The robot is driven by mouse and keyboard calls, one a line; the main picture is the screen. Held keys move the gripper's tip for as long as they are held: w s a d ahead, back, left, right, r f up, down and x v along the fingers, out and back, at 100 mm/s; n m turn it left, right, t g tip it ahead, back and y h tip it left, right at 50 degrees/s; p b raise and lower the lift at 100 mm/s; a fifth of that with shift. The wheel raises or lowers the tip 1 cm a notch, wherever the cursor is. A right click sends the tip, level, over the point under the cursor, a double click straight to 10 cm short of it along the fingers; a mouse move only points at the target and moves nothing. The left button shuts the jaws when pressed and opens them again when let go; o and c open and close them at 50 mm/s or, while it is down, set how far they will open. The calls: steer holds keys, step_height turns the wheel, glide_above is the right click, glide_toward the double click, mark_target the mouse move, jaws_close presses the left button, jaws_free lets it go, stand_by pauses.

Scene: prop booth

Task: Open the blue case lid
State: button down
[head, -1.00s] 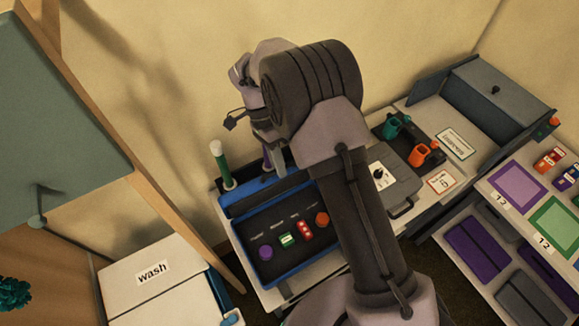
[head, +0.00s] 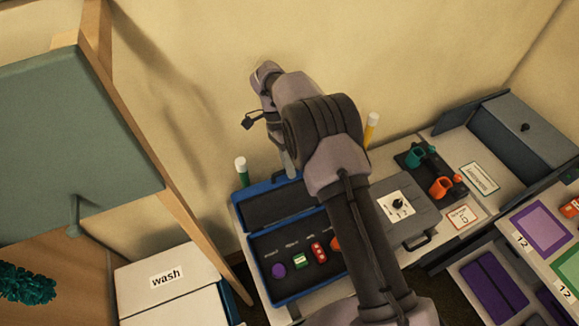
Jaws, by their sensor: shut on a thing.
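The blue case (head: 262,262) stands on the white bench by the wall. Its lid (head: 270,207) is raised and leans back toward the wall, with the dark inner face and blue rim showing. My gripper (head: 288,168) is at the lid's top edge, shut on the lid; my arm hides most of the fingers. My arm covers the case's right end.
A green marker (head: 241,170) and a yellow marker (head: 371,128) stand behind the bench's near items.

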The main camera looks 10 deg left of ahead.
steer(key=c, duration=1.5)
jaws_free()
steer(key=shift+a, duration=0.15)
steer(key=shift+o, duration=0.2)
steer(key=p+v, duration=0.1)
steer(key=v, duration=0.6)
steer(key=shift+r+p, duration=0.2)
steer(key=shift+p, duration=0.1)
steer(key=shift+w, duration=0.1)
steer(key=shift+c, duration=0.4)
